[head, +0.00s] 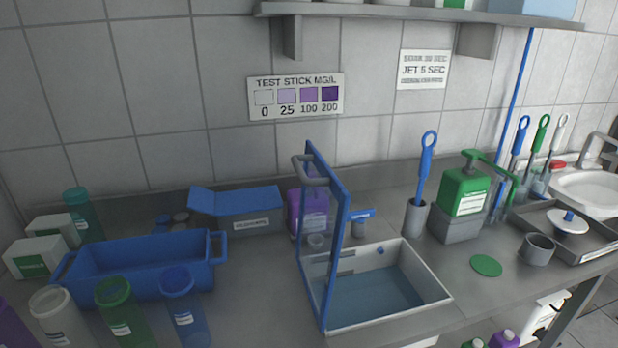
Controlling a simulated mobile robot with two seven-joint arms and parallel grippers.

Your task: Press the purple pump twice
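A purple container (316,217) with a pale label stands against the back wall of the counter, just right of the blue wedge-shaped box. An upright blue panel (341,235) with a grey curved handle partly covers its right side and top. I cannot make out a pump head on it. Neither of my grippers is in view.
A water-filled white basin (437,289) lies right of the panel. A green pump dispenser (464,192) stands on a grey block (455,224). Left are a blue tub (140,267), the blue wedge-shaped box (237,207) and several bottles. A shelf (420,14) hangs above.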

